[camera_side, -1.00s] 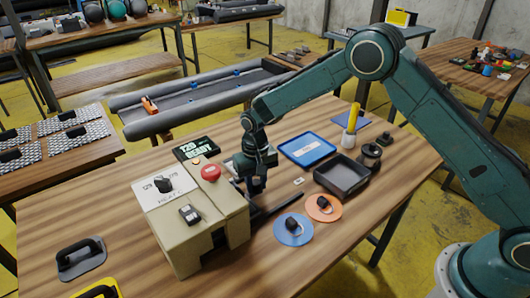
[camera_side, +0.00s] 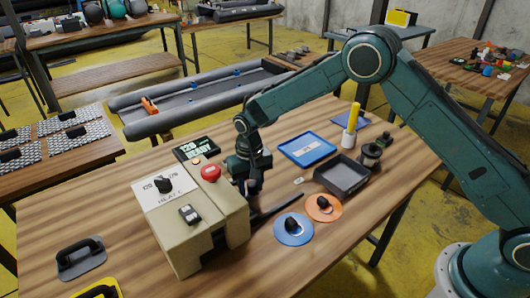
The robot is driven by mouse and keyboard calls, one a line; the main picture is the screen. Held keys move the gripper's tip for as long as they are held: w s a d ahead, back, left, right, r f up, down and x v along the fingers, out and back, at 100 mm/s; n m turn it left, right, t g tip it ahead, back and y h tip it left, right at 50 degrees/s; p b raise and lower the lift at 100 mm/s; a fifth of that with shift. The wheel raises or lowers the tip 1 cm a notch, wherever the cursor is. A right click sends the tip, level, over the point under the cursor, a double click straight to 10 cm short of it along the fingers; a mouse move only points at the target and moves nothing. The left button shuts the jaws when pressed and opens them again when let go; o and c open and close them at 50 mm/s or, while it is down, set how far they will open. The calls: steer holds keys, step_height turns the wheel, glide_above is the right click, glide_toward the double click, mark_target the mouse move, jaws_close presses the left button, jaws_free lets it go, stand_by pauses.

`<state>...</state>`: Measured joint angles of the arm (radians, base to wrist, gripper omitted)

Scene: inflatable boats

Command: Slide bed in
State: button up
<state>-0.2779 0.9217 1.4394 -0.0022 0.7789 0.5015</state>
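A beige machine (camera_side: 185,235) stands on the wooden table, with a dial marked HEAT, a red button (camera_side: 211,173) and a dark opening low in its front. A dark flat bar (camera_side: 277,208), which may be part of the bed, sticks out from the machine's right side onto the table. The rest of the bed is hidden by the machine and my gripper. My gripper (camera_side: 253,192) points down close against the machine's right side, by the inner end of the bar. Its fingers are dark and partly hidden, so I cannot see whether they are open or hold anything.
A display (camera_side: 196,149) reading 120 READY stands behind the machine. Right of the bar lie a blue disc (camera_side: 293,230), an orange disc (camera_side: 324,208), a dark tray (camera_side: 343,178) and a blue tray (camera_side: 307,150). A grey handled plate (camera_side: 80,258) lies left. The front right table is clear.

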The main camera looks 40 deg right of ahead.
step_height(320, 180, up, 14)
stand_by(0.7)
steer(key=s+d+r+n+t, duration=0.1)
steer(key=s+d+r, duration=0.4)
steer(key=s+r, duration=0.3)
steer(key=s+d+r+t, duration=0.2)
steer(key=s+d+r, duration=0.3)
steer(key=s+r, duration=0.25)
steer(key=s+d+t, duration=0.1)
steer(key=s+d, duration=0.1)
steer(key=s, duration=0.8)
steer(key=s+d+n+t, duration=0.1)
steer(key=s+d, duration=0.2)
steer(key=s, duration=0.6)
steer(key=shift+s+f+n+t, duration=0.3)
steer(key=shift+s+f, duration=0.05)
